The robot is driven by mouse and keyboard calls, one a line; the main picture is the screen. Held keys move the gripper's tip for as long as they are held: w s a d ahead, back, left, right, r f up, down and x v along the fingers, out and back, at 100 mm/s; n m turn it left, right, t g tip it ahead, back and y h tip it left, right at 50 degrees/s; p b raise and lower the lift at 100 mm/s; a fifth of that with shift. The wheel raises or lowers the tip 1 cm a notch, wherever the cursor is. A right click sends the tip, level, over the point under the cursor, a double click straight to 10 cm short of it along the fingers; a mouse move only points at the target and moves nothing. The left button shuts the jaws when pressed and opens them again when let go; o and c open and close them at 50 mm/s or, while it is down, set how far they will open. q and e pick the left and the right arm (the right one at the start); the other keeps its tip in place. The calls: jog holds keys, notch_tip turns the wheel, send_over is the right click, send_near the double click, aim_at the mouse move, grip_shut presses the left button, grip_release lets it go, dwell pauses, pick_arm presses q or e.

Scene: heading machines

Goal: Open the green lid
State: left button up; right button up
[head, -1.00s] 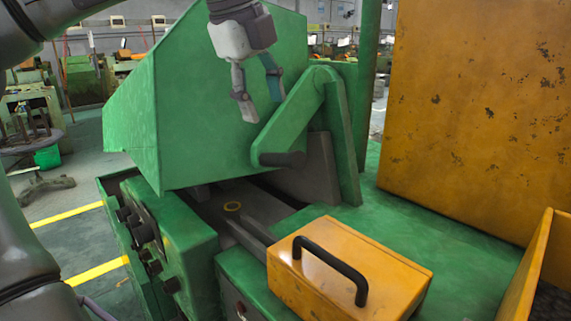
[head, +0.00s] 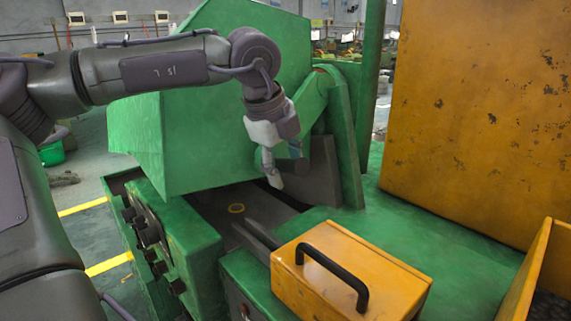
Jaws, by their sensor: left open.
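The green lid (head: 205,135) is a large angular hood on the green machine. It stands tilted up, with a dark gap and a grey channel showing below its lower edge. A green bent arm (head: 318,92) sits at its right side, with a dark bar handle at its lower end. My left gripper (head: 284,168) points down in front of that handle and is open. Its fingers cover most of the handle, and I cannot tell whether they touch it. My right gripper is not in view.
A yellow box (head: 350,270) with a black handle (head: 335,268) sits at the front. Dark knobs (head: 150,235) line the machine's left front. The green deck between is clear.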

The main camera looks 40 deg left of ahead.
pick_arm(q)
jog(key=shift+c, duration=0.4)
grip_shut()
jog(key=shift+a+r, duration=0.1)
jog(key=shift+r, duration=0.3)
